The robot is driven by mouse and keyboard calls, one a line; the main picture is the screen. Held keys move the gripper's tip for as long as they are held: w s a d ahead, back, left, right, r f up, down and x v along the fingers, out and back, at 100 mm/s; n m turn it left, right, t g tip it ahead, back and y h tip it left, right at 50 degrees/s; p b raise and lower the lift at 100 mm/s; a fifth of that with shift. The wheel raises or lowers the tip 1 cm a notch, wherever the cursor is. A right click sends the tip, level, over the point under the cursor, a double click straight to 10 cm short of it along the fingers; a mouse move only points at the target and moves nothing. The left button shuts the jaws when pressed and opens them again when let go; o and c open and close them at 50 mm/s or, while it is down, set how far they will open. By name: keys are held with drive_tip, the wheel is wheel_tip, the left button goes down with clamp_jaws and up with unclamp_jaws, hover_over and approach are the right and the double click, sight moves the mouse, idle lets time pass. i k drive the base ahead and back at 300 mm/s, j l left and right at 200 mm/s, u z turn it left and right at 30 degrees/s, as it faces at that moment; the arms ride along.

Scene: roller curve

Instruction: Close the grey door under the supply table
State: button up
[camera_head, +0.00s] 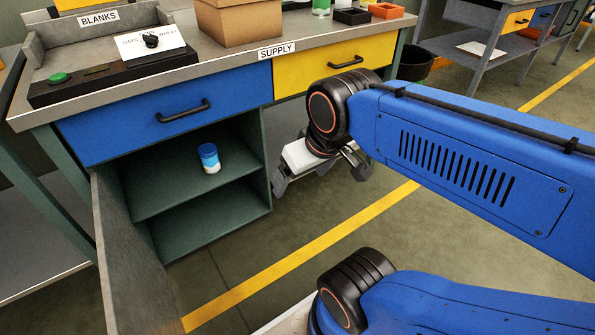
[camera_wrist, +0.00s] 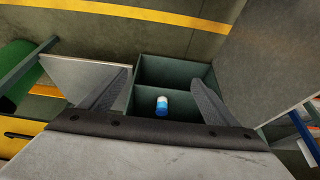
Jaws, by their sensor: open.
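The grey door (camera_head: 135,265) stands swung open at the left side of the green cabinet (camera_head: 265,185) under the supply table (camera_head: 235,62). In the wrist view, which is upside down, the door (camera_wrist: 275,50) is the large grey panel at the right. My gripper (camera_head: 320,178) is open and empty, in front of the table just right of the cabinet opening and apart from the door. Its spread fingers (camera_wrist: 158,80) frame the cabinet in the wrist view. A white jar with a blue lid (camera_head: 208,158) stands on the upper shelf; the lower compartment looks empty.
A blue drawer (camera_head: 160,115) and a yellow drawer (camera_head: 330,68) are shut above. A cardboard box (camera_head: 238,22) and small bins stand on the table. A dark bucket (camera_head: 415,62) stands behind my arm. Floor with yellow tape (camera_head: 300,252) is clear in front.

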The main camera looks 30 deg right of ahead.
sight(138, 296)
drive_tip(key=k+j, duration=0.15)
drive_tip(key=k, duration=0.2)
drive_tip(key=k+j, duration=0.6)
drive_tip(key=i+j, duration=0.1)
drive_tip(key=j, duration=0.3)
drive_tip(key=i+j, duration=0.1)
drive_tip(key=j, duration=0.65)
drive_tip(key=k+j, duration=0.2)
drive_tip(key=k, duration=0.2)
